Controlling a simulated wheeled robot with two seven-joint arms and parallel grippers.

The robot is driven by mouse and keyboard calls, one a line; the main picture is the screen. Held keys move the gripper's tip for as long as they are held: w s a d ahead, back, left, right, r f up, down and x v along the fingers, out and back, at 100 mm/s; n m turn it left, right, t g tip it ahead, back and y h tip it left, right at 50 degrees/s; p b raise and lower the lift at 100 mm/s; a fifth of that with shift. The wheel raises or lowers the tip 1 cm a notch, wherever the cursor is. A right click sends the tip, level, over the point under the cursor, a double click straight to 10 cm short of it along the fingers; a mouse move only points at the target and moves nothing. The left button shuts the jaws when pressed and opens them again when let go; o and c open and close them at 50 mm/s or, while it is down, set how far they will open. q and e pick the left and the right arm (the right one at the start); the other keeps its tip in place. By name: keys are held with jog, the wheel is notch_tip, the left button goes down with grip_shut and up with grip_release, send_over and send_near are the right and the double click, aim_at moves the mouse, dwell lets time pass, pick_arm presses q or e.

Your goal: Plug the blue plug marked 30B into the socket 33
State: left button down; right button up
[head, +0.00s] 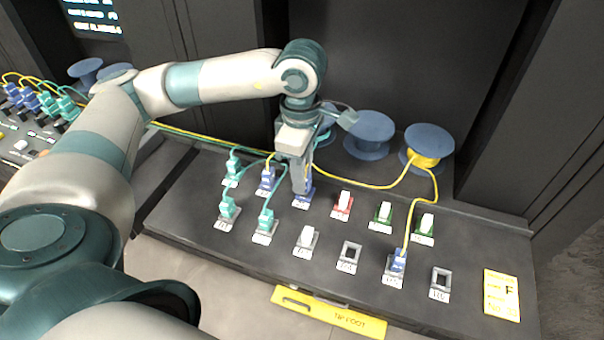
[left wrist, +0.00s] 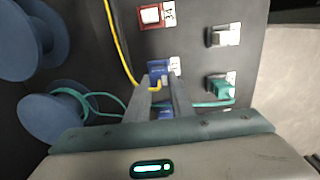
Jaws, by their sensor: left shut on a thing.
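My left gripper (head: 301,189) points down at the blue-framed socket (head: 301,202) in the back row. In the left wrist view this socket stands beside the red one marked 34 (left wrist: 150,15); its own number is too small to read. The gripper is shut on a blue plug (left wrist: 157,79) with a yellow cable, upright at that socket. The fingers hide most of the plug, its marking cannot be read, and I cannot tell how deep it sits. My right gripper is out of view.
A blue plug with a yellow cable (head: 267,180) stands left of the gripper, with teal plugs (head: 265,221) nearby. White-capped sockets (head: 342,204) lie to the right. Another blue plug (head: 397,262) stands in the front row between two empty sockets. Cable spools (head: 367,132) stand behind.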

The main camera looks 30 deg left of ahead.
pick_arm(q)
jog(key=shift+b, duration=0.55)
dwell(0.9)
jog(key=shift+f+b, duration=0.45)
jog(key=shift+b, duration=0.1)
jog(key=shift+s+a+f+b, duration=0.15)
jog(key=shift+s+f+b, duration=0.2)
jog(key=shift+f+b, duration=0.15)
jog(key=shift+s+f+b, duration=0.3)
jog(key=shift+b, duration=0.05)
dwell(0.7)
jog(key=shift+a+r, duration=0.15)
jog(key=shift+r, duration=0.3)
jog(key=shift+s+r, duration=0.15)
jog(key=shift+r, duration=0.05)
jog(key=shift+w+r, duration=0.1)
jog(key=shift+w, duration=0.1)
jog(key=shift+w+r, duration=0.1)
jog(key=shift+r, duration=0.05)
